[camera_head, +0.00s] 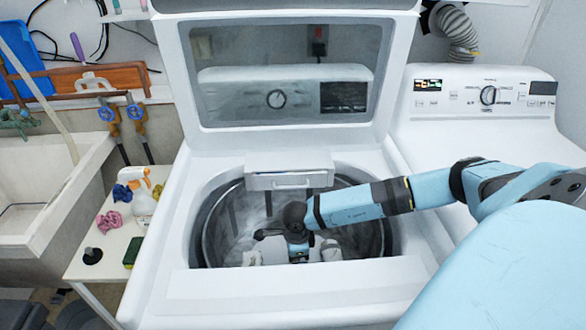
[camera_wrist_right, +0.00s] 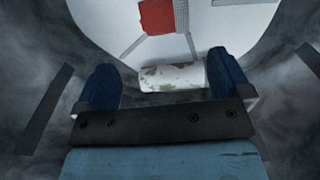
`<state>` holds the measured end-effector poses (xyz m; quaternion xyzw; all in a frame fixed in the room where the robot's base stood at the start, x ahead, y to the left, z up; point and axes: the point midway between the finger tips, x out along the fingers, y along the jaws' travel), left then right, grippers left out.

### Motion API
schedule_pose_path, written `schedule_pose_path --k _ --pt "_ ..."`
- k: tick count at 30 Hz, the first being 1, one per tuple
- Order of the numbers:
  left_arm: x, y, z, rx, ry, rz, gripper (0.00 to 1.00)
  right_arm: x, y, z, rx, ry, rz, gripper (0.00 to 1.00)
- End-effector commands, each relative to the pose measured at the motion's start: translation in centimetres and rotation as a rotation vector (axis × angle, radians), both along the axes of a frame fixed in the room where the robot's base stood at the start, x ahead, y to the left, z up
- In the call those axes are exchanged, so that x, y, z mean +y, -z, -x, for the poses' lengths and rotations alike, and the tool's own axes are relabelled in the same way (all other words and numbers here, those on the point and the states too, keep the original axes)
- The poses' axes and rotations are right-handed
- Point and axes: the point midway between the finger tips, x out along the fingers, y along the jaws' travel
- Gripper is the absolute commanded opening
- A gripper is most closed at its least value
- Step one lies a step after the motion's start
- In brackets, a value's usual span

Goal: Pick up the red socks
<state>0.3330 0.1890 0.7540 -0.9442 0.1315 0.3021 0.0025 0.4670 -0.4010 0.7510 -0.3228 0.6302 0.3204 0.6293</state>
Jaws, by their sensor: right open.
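My right gripper (camera_wrist_right: 163,64) is open inside the washer drum, its two blue fingers apart. In the wrist view a white roll with grey-green patches (camera_wrist_right: 170,77), perhaps a rolled sock pair, lies just beyond and between the fingertips; I cannot tell whether they touch. A red patch (camera_wrist_right: 157,17) shows at the top of that view; I cannot tell whether it is cloth. In the head view my right gripper (camera_head: 298,248) reaches down into the drum, its fingertips unclear. Pale bundles lie left (camera_head: 252,258) and right (camera_head: 331,254) of it. No clearly red sock is visible there.
The open washer (camera_head: 290,296) has a rim around the drum and its lid (camera_head: 285,140) raised behind. A second machine (camera_head: 480,105) stands right. A side table (camera_head: 110,258) at left holds a spray bottle (camera_head: 144,200) and a pink cloth (camera_head: 109,222), beside a sink (camera_head: 40,220).

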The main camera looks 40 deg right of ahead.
Motion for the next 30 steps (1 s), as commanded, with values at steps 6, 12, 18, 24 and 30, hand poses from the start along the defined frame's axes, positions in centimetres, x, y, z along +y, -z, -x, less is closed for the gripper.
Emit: schedule_pose_path --k 6,12,18,24,30 --pt "0.0 0.1 -0.1 0.0 0.0 0.0 0.43 0.0 3.7 0.0 0.002 0.0 -0.001 0.96" --pt "0.0 0.1 -0.1 0.0 0.0 0.0 0.43 0.1 5.0 -0.2 0.0 0.0 -0.002 0.96" --pt "0.0 0.2 0.0 0.0 0.0 0.0 0.43 0.2 8.0 -0.6 0.002 0.0 -0.001 0.96" --pt "0.0 0.3 0.0 0.002 0.0 0.001 0.43 0.2 9.6 -0.6 -0.001 0.0 -0.002 0.96" --pt "0.0 0.3 0.0 0.002 0.0 0.001 0.43 0.1 9.6 -0.6 -0.001 0.0 -0.002 0.96"
